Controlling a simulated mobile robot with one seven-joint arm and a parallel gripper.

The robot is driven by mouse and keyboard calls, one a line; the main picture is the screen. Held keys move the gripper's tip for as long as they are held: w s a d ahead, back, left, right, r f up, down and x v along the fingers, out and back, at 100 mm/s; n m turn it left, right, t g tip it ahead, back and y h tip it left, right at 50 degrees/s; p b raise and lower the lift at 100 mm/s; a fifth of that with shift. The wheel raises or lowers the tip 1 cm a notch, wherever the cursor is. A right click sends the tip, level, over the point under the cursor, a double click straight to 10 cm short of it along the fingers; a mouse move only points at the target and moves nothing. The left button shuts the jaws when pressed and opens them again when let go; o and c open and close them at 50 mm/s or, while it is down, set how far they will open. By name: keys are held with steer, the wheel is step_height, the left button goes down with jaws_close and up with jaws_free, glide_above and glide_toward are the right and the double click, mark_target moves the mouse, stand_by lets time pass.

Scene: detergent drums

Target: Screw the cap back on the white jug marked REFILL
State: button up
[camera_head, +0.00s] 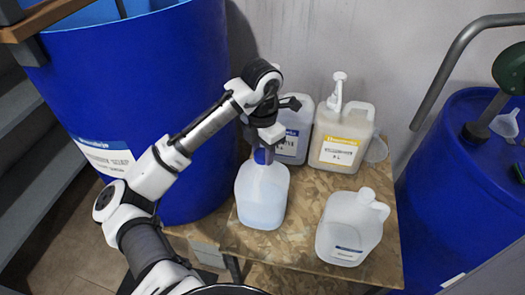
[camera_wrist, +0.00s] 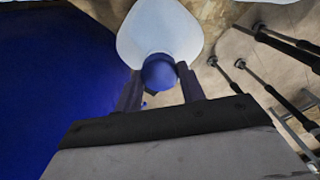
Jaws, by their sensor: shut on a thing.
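A white translucent jug (camera_head: 262,200) with bluish liquid stands upright on the wooden board, left of its middle. No REFILL marking can be read on the sides that show. A blue cap (camera_head: 263,157) is at the top of this jug's neck. My gripper (camera_head: 265,146) is above the jug, pointing down, its fingers shut on the cap from both sides. The wrist view shows the cap (camera_wrist: 159,72) between the two fingers, with the jug (camera_wrist: 158,28) beyond it. The neck and thread are hidden, so I cannot tell how far the cap sits on.
A second white jug (camera_head: 350,228) stands at the front right. A yellow-labelled pump jug (camera_head: 341,138) and a blue-labelled container (camera_head: 293,135) stand behind. Large blue drums (camera_head: 150,90) flank the board (camera_head: 300,235), one close to my arm. The board's front middle is clear.

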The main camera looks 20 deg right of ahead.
steer(key=o, duration=0.8)
steer(key=shift+o, duration=0.2)
steer(key=shift+r, duration=0.1)
steer(key=shift+p, duration=0.3)
steer(key=n+p, duration=0.1)
steer(key=n, duration=0.2)
steer(key=shift+r+p, duration=0.1)
steer(key=shift+p, duration=0.25)
steer(key=shift+n+p, duration=0.45)
steer(key=shift+n, duration=0.95)
